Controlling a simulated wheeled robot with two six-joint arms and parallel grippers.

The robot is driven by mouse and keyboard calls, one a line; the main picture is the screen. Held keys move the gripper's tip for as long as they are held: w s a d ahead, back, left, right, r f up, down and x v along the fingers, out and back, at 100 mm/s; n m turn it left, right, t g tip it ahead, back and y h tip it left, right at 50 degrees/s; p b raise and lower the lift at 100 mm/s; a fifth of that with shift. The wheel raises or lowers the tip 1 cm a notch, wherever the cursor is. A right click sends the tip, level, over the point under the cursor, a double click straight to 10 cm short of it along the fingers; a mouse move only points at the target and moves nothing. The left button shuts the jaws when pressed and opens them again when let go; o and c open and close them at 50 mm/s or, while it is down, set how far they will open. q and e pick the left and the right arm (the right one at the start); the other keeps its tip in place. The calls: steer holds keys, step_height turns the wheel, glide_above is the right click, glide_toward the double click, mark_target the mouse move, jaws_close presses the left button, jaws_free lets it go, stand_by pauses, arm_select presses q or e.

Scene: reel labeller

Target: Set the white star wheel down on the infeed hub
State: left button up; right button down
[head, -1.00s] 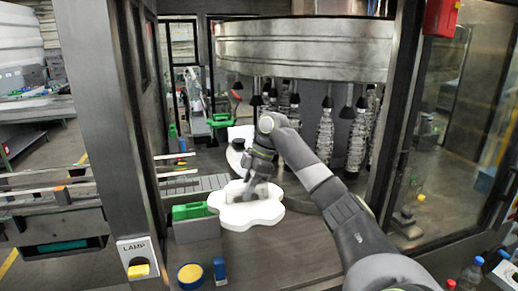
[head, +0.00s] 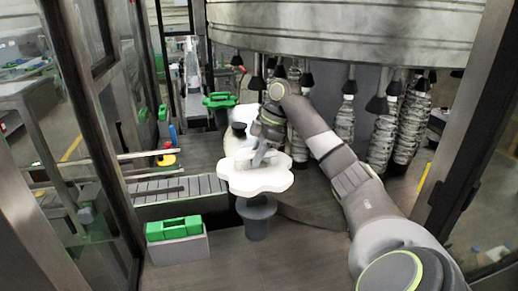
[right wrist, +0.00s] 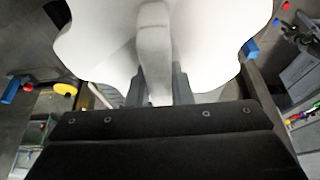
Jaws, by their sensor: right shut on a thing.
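The white star wheel (head: 270,181) is a flat, lobed disc held about level at the middle of the head view. My right gripper (head: 258,158) is above it, shut on its raised middle grip. In the right wrist view the wheel (right wrist: 218,45) fills the top, with its pale grip (right wrist: 153,45) between the fingers (right wrist: 155,88). A grey stepped post (head: 257,218), apparently the infeed hub, stands just below the wheel's front edge. The wheel hides its top, and I cannot tell whether they touch. My left gripper is out of view.
A second white wheel-like part (head: 236,136) with a dark top stands behind. A conveyor (head: 172,190) ends left of the wheel. A grey bin (head: 178,250) with green pieces sits front left. A large metal drum (head: 340,38) with hanging heads is overhead.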

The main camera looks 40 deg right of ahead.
steer(key=shift+s+a+f, duration=0.3)
steer(key=shift+s+a, duration=0.1)
steer(key=shift+a, duration=0.3)
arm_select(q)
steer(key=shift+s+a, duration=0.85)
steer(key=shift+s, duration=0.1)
arm_select(e)
steer(key=f, duration=0.1)
steer(key=d+f, duration=0.1)
steer(key=f, duration=0.1)
steer(key=shift+w, duration=0.2)
steer(key=shift+a, duration=0.15)
steer(key=shift+f, duration=0.15)
steer(key=shift+f+b, duration=1.2)
steer(key=shift+f, duration=2.3)
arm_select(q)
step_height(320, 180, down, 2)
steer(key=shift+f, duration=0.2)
